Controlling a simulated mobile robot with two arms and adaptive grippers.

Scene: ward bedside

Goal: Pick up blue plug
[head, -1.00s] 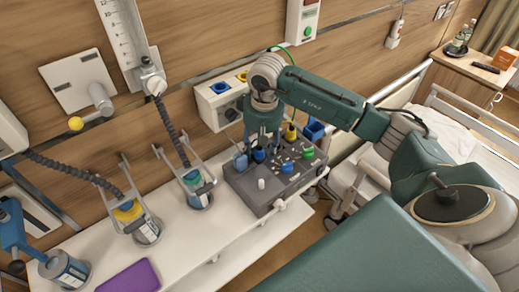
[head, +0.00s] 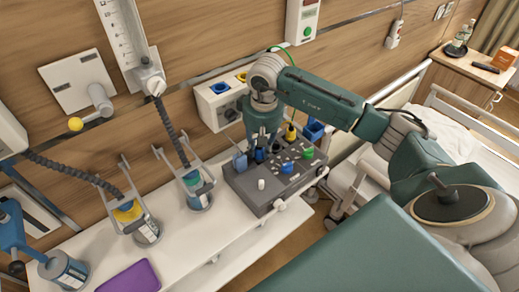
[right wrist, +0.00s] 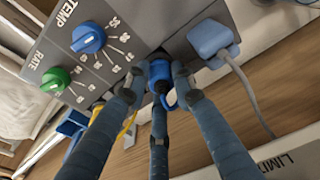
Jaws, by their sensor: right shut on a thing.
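A dark blue plug (right wrist: 160,74) with a looped tab sits at the edge of the grey control box. It also shows in the head view (head: 260,155), under my right gripper. My right gripper (head: 261,146) comes down over it from above, and its fingers (right wrist: 154,88) are shut around the plug in the right wrist view. The plug's lower end is hidden at the box. A paler blue, square plug with a cable (right wrist: 211,40) stands beside it, apart from the fingers. My left gripper is not in view.
The grey box (head: 265,204) has a blue TEMP knob (right wrist: 88,38), a green RATE knob (right wrist: 55,79) and a white knob (head: 261,184). A yellow plug (head: 291,133) stands behind. Bottles in holders (head: 197,190) and a purple item (head: 130,276) are to the left on the white shelf.

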